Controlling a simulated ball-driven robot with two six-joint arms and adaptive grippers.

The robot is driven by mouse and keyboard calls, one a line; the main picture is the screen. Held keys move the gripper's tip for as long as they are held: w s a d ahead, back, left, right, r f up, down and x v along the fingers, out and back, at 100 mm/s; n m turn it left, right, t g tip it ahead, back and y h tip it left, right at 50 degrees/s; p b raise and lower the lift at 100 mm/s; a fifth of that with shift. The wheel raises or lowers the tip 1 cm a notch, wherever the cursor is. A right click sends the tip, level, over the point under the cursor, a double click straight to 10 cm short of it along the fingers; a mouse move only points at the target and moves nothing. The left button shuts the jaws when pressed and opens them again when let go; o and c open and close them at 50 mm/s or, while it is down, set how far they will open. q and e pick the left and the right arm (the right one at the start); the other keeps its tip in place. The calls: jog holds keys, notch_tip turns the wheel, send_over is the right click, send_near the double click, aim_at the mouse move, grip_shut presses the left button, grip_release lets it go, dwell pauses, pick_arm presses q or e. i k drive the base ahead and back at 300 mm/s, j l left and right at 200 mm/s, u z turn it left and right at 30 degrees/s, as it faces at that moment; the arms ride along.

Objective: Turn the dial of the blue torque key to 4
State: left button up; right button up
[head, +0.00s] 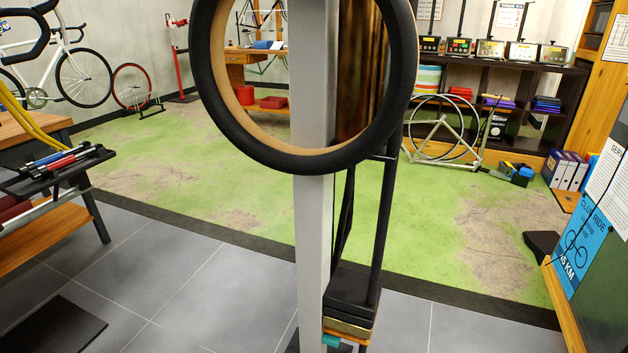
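I cannot make out the blue torque key or its dial for certain. Several slim tools with blue and red handles (62,159) lie on a dark tray (88,163) at the left edge of the head view. They are too small to tell whether one is the torque key, and no dial reading shows. Neither of my grippers is in view.
A grey post (312,235) and a black tyre (205,100) block the middle of the view. A wooden bench (35,248) stands at left. A dark shelf (555,80) with several devices stands at back right. Green floor (230,180) between is mostly clear.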

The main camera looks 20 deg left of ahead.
aim_at(22, 170)
jog(key=u, duration=1.9)
jog(key=i+j, duration=0.2)
jog(key=i+u, duration=0.05)
